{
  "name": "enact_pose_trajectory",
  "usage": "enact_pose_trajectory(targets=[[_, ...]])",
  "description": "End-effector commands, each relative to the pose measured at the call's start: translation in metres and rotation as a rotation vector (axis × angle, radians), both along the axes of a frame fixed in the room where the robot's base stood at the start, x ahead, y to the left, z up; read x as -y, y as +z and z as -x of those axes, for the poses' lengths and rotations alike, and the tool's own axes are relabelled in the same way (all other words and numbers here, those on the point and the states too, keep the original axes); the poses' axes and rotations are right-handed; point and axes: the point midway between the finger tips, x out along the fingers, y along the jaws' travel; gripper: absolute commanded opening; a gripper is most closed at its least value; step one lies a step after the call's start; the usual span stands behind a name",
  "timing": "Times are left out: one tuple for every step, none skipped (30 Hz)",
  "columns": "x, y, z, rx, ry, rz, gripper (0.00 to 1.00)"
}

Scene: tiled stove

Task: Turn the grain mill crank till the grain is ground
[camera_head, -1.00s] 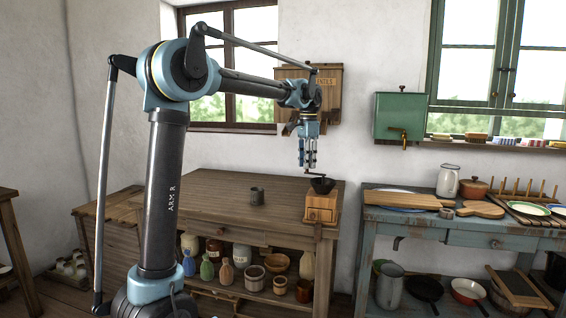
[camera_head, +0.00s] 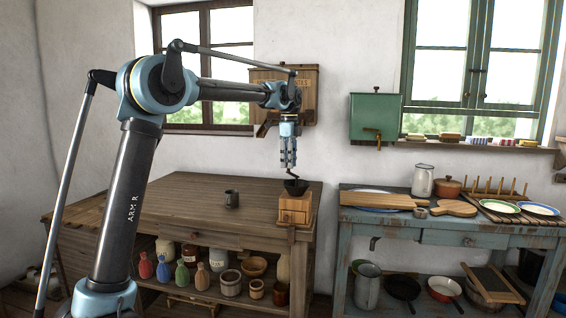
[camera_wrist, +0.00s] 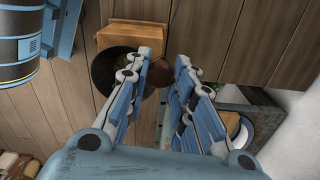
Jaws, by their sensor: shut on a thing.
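The grain mill (camera_head: 295,208) is a small wooden box with a drawer and a dark hopper bowl (camera_head: 297,187). It stands upright at the right end of the brown wooden table (camera_head: 175,210). Its crank (camera_head: 290,178) rises above the hopper. My gripper (camera_head: 288,166) points down just above the hopper, shut on the crank's handle. In the wrist view, the fingers (camera_wrist: 160,90) flank the brown handle (camera_wrist: 161,73), partly hiding it. The hopper (camera_wrist: 106,68) and wooden box (camera_wrist: 138,36) show beyond. The hopper's contents are too dark to tell.
Jars and coloured bottles (camera_head: 182,276) fill the shelf below. A wooden wall box (camera_head: 283,92) hangs behind my gripper. The blue-grey table (camera_head: 400,226) with boards and plates is at right.

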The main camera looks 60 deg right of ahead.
Motion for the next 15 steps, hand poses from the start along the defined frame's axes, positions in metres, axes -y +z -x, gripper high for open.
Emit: enact_pose_trajectory(targets=[[0.0023, 0.0013, -0.0049, 0.008, -0.015, 0.003, 0.0], [0.0031, 0.0013, -0.0045, 0.008, -0.025, 0.003, 0.0], [0.0038, 0.0014, -0.004, 0.008, -0.039, 0.003, 0.0], [0.0043, 0.0014, -0.0036, 0.008, -0.048, 0.003, 0.0], [0.0048, 0.0014, -0.0033, 0.008, -0.055, 0.004, 0.0], [0.0053, 0.0015, -0.003, 0.008, -0.064, 0.004, 0.0], [0.0057, 0.0015, -0.0027, 0.008, -0.07, 0.004, 0.0], [0.0059, 0.0015, -0.0026, 0.008, -0.075, 0.004, 0.0], [0.0063, 0.0016, -0.0025, 0.008, -0.079, 0.004, 0.0], [0.0065, 0.0016, -0.0023, 0.008, -0.082, 0.004, 0.0], [0.0067, 0.0016, -0.0022, 0.008, -0.084, 0.004, 0.0], [0.0068, 0.0017, -0.0022, 0.008, -0.086, 0.005, 0.0], [0.0069, 0.0017, -0.0021, 0.008, -0.087, 0.005, 0.0], [0.007, 0.0017, -0.0021, 0.008, -0.088, 0.005, 0.0], [0.0071, 0.0018, -0.0022, 0.008, -0.088, 0.005, 0.0]])
